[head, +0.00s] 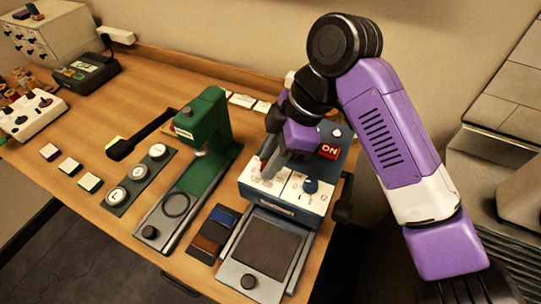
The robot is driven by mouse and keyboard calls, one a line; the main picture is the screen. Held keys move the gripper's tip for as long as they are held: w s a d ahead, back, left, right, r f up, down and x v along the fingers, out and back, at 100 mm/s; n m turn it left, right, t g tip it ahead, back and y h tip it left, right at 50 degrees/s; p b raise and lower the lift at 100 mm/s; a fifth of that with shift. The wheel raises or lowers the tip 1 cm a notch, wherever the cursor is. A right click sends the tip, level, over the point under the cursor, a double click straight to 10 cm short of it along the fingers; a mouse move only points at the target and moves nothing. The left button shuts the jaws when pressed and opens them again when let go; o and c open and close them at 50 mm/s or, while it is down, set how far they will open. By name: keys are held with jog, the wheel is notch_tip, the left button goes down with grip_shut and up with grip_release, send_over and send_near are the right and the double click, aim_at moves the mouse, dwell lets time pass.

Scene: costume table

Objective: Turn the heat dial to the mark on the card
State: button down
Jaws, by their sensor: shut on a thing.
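The blue heat press (258,222) stands at the front right of the table, with a white sloped control panel (285,203). A blue knob (310,186) with numbers around it sits on the right half of the panel, clear of my gripper. My gripper (268,172) reaches down to the left half of the panel and is shut on what appears to be the heat dial there; fingers and arm hide it and its pointer. White cards (241,100) stand at the back of the table; their marks are too small to read.
A red ON switch (328,152) is right of my gripper. A green press (206,132) with a black lever stands to the left. Blue and brown swatches (208,243) lie in front.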

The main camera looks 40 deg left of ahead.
jog(key=n+h, duration=0.1)
jog(key=n, duration=0.1)
jog(key=n+h+p, duration=0.1)
jog(key=n, duration=0.2)
jog(key=shift+a+n+g, duration=0.15)
jog(key=shift+n+g, duration=0.15)
jog(key=shift+g, duration=0.1)
jog(key=shift+n+h+p, duration=0.4)
jog(key=shift+n+p, duration=0.4)
jog(key=shift+n, duration=0.4)
jog(key=shift+n+h+p, duration=0.4)
jog(key=shift+n+p, duration=0.15)
jog(key=shift+n, duration=0.45)
jog(key=shift+f, duration=0.1)
jog(key=c, duration=1.2)
grip_release()
jog(key=shift+w+a, duration=0.1)
jog(key=shift+o, duration=0.2)
